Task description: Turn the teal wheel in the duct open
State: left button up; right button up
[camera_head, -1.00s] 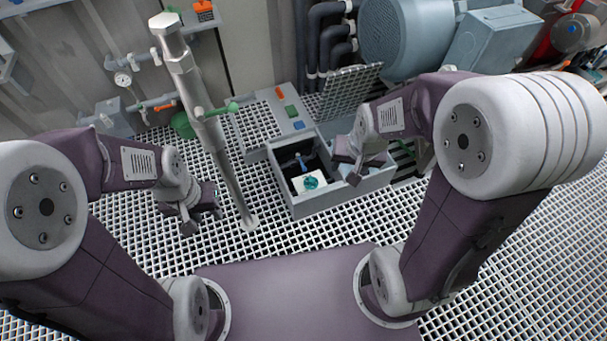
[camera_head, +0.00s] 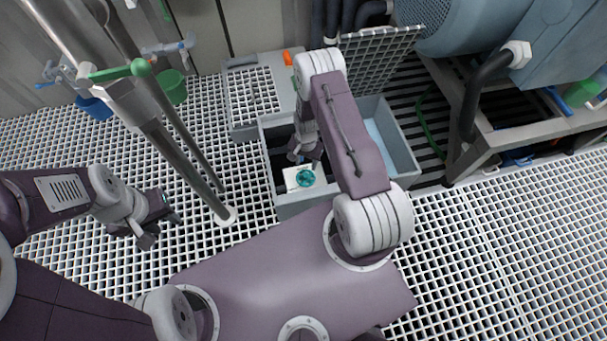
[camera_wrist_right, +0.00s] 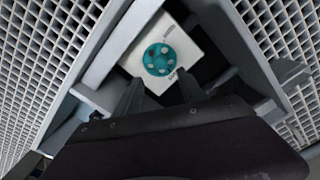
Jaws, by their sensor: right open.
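The teal wheel (camera_head: 305,178) is a small round handwheel on a white plate (camera_head: 290,173) inside the grey open-topped duct (camera_head: 292,211). In the right wrist view the wheel (camera_wrist_right: 159,59) shows whole, with several light holes and dark markings on the plate (camera_wrist_right: 187,42) beside it. My right gripper (camera_wrist_right: 160,90) is open and empty. It reaches down into the duct, its fingers just short of the wheel in that view, apart from it. My left gripper (camera_head: 159,229) is open and empty over the floor grating, left of the duct.
A thick metal pole (camera_head: 178,150) stands between my left gripper and the duct. The duct walls (camera_head: 402,140) surround the wheel closely. A raised grating lid (camera_head: 372,55) stands behind. A machine frame (camera_head: 500,140) is at the right.

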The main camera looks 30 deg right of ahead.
aim_at(306, 175)
notch_tip(306, 175, down, 9)
jog(key=b, duration=0.5)
jog(key=shift+b, duration=0.4)
jog(key=shift+r, duration=0.1)
grip_shut()
